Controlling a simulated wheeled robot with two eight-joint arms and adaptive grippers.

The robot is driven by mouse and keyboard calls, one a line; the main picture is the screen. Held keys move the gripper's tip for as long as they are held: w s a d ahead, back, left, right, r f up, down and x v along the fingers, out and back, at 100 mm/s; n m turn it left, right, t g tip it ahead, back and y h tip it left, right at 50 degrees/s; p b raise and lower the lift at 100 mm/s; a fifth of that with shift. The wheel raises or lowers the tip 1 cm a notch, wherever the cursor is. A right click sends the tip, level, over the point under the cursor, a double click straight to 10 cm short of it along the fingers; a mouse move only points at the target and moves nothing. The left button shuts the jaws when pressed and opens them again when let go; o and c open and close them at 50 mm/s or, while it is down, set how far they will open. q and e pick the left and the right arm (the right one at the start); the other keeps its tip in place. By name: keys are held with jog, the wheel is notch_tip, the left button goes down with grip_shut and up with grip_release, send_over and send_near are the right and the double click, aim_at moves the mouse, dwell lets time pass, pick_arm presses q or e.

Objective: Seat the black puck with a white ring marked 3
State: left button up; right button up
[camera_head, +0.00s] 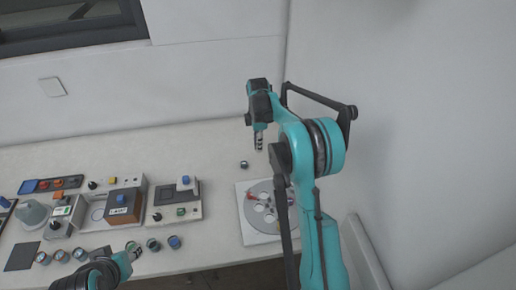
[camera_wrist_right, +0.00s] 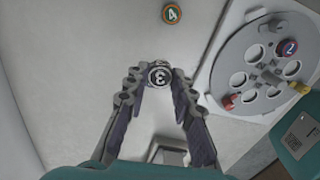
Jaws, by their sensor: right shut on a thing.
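The black puck with a white ring marked 3 (camera_wrist_right: 159,76) is between the fingertips of my right gripper (camera_wrist_right: 158,82) in the right wrist view, its marked face toward the camera. My right gripper (camera_head: 259,142) is shut on it and held above the table, left of and behind the round plate in the head view. The grey round plate with holes (camera_wrist_right: 237,60) sits on a white base; a puck marked 2 (camera_wrist_right: 288,47) is in one hole. The plate also shows in the head view (camera_head: 262,207). My left gripper (camera_head: 134,250) is low at the front left; its jaw opening is unclear.
A puck marked 4 (camera_wrist_right: 172,13) lies on the table beside the plate's base; it also shows in the head view (camera_head: 244,164). Red (camera_wrist_right: 228,102) and yellow (camera_wrist_right: 250,96) parts sit at the plate's edge. Box-shaped devices (camera_head: 176,203) and several pucks stand left. A wall rises at right.

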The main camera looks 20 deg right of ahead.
grip_shut()
jog(key=shift+s, duration=0.1)
jog(key=p, duration=0.1)
send_near(278, 194)
jog(key=shift+f+b, duration=2.45)
jog(key=shift+f, duration=0.7)
jog(key=o, duration=1)
grip_release()
notch_tip(278, 194, up, 12)
jog(key=shift+a, duration=0.1)
